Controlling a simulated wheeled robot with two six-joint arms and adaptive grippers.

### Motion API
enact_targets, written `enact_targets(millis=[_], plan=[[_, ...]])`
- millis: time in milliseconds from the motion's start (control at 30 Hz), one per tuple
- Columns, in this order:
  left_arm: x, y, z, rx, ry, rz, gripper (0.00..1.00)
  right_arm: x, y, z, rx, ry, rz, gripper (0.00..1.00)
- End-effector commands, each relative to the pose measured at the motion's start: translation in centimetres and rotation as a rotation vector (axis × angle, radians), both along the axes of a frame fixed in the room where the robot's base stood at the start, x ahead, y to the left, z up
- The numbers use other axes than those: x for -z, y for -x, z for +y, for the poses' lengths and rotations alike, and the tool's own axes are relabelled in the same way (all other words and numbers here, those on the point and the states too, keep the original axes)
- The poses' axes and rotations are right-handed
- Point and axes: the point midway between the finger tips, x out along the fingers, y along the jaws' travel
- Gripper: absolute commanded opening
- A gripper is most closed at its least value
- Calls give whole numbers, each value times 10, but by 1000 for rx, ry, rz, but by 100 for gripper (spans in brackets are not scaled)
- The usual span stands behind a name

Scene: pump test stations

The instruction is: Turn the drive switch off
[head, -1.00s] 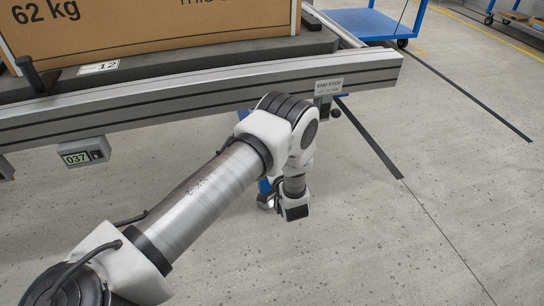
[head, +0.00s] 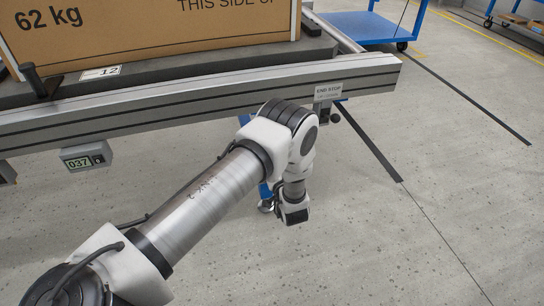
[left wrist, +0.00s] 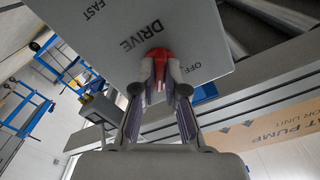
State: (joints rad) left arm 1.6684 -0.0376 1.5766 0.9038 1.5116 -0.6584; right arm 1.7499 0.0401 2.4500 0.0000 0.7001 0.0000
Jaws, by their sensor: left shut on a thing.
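The drive switch is a red knob (left wrist: 158,54) on a grey panel (left wrist: 110,40) marked DRIVE and FAST. In the left wrist view my left gripper (left wrist: 160,80) is shut on the red knob, one finger on each side. The fingers hide part of the knob, so I cannot tell its setting. In the head view my left arm reaches in from the lower left, in front of the rail; its fingers and the switch do not show there. My right gripper is not in view.
A large carton (head: 150,30) marked 62 kg sits on a grey bed behind a metal rail (head: 200,112). A display box (head: 86,157) reads 037. An END STOP sign (head: 328,92) is at the rail's end. A blue cart (head: 365,27) stands behind. The floor at right is clear.

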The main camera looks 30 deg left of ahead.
Motion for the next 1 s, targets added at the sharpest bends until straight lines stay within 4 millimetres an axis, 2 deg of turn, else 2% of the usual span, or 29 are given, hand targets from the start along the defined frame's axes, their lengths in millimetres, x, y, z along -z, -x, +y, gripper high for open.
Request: enact_targets(millis=[1000], plan=[[-1,0,-1,0,616,-719,0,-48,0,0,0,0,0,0]])
